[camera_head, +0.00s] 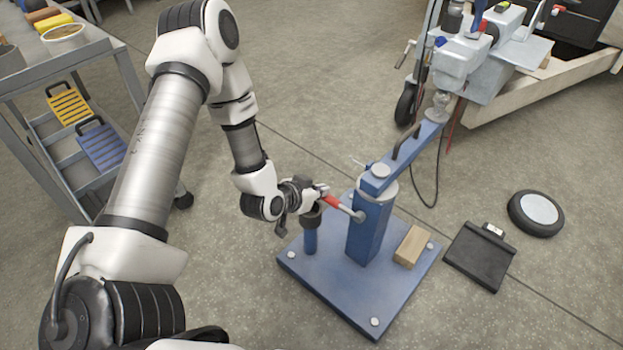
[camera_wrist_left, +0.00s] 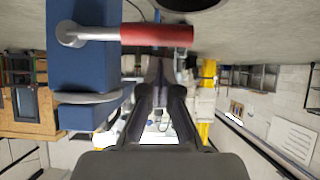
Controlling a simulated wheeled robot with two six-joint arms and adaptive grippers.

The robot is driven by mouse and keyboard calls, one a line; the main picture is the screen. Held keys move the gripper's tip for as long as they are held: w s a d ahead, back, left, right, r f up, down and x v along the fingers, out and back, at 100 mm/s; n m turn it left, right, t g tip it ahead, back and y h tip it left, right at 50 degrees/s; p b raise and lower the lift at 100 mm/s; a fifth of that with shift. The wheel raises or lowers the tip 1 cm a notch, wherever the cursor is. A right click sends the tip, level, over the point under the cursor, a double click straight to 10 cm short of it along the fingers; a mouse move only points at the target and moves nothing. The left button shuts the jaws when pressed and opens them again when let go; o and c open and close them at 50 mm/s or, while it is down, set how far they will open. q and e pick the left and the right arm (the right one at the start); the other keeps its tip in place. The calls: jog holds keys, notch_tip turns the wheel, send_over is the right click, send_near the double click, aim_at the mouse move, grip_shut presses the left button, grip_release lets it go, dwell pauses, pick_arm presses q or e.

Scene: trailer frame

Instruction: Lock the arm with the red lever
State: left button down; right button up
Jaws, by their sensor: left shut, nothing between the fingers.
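The red lever (camera_head: 336,202) sticks out to the left from the side of the blue post (camera_head: 368,232), on a grey pivot. In the left wrist view the red grip (camera_wrist_left: 156,35) lies horizontally across the top, joined to a silver hub on the blue post (camera_wrist_left: 85,70). The blue arm (camera_head: 402,158) runs from the post top up to the grey trailer coupling. My left gripper (camera_head: 318,190) is at the lever's free end. Its closed fingertips (camera_wrist_left: 160,62) are just beside the red grip, with nothing between them; I cannot tell if they touch it. My right gripper is not in view.
The post stands on a blue base plate (camera_head: 338,296) with a short dark-topped peg (camera_head: 310,238) and a wooden block (camera_head: 412,246). A black scale-like pad (camera_head: 480,256) and a wheel (camera_head: 536,213) lie to the right. A cart (camera_head: 60,130) stands left. The front floor is clear.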

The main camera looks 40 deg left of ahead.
aim_at(322, 199)
pick_arm(q)
jog(key=shift+w+f, duration=0.15)
jog(key=shift+f, duration=0.65)
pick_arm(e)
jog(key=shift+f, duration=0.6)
pick_arm(q)
jog(key=shift+r, duration=0.1)
jog(key=shift+a+f, duration=0.1)
jog(key=shift+f, duration=0.25)
notch_tip(322, 199, down, 2)
jog(key=shift+a+n+h, duration=0.15)
jog(key=shift+n+h, duration=0.25)
jog(key=shift+h, duration=0.1)
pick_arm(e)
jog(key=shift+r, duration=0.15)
